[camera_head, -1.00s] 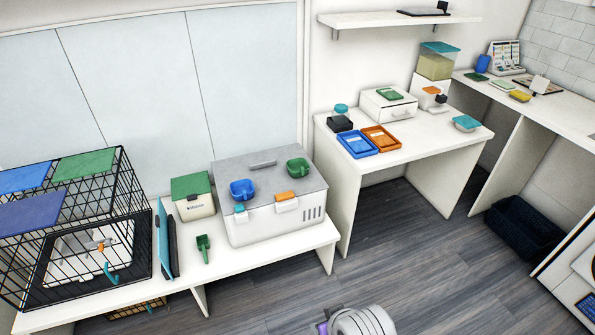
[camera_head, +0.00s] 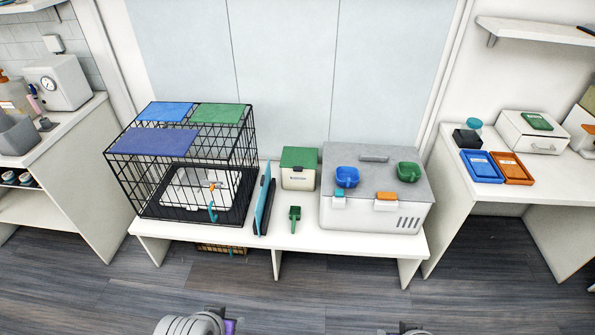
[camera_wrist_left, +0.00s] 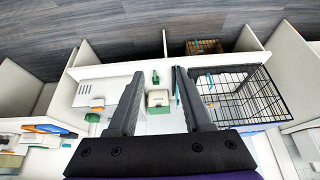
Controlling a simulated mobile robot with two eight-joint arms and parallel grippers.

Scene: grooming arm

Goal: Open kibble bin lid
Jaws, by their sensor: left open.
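In the left wrist view the bin (camera_wrist_left: 158,99) appears between my fingers but farther off, on the bench below. My left gripper (camera_wrist_left: 159,73) is open and empty, with its two dark fingers spread apart and touching nothing. My right gripper cannot be made out.
A green scoop (camera_head: 294,214) lies in front of the bin. A teal panel (camera_head: 263,204) and a wire crate (camera_head: 182,165) stand to its left. A large grey-lidded box (camera_head: 375,190) with blue (camera_head: 347,177) and green scoops on top stands close on its right.

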